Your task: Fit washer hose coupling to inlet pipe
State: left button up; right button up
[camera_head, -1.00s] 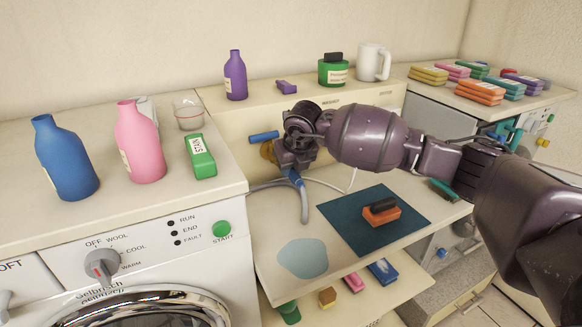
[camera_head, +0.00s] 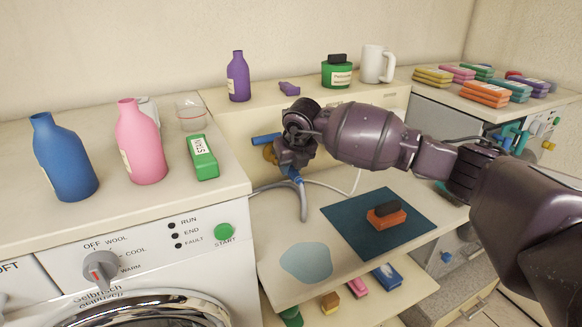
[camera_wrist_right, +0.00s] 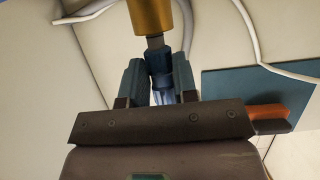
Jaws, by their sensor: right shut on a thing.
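My right gripper (camera_head: 292,168) is in front of the splashback below the back ledge. In the right wrist view its two fingers (camera_wrist_right: 161,83) are shut on the blue hose coupling (camera_wrist_right: 163,88). The coupling also shows in the head view (camera_head: 297,175), with the grey hose (camera_head: 302,203) curving down from it. The brass inlet pipe (camera_wrist_right: 152,15) is straight ahead of the fingers, with a narrower dark grey end (camera_wrist_right: 155,42) close to the coupling. I cannot tell whether they touch. In the head view the brass (camera_head: 269,153) is partly hidden by my gripper, below a blue handle (camera_head: 266,139). My left gripper is out of view.
The washer (camera_head: 140,255) stands at left with bottles (camera_head: 62,160) and a green box (camera_head: 202,157) on top. A teal mat (camera_head: 345,220) with an orange-and-black brush (camera_head: 386,215) lies on the shelf below my right arm. The shelf's front left is clear apart from a pale blue patch (camera_head: 306,262).

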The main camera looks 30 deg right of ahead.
jog(key=shift+w, duration=0.2)
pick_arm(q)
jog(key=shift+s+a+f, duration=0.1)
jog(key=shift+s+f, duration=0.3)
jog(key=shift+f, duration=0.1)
pick_arm(e)
jog(key=shift+w, duration=0.25)
jog(key=o, duration=0.5)
jog(key=shift+w, duration=0.1)
jog(key=o, duration=0.5)
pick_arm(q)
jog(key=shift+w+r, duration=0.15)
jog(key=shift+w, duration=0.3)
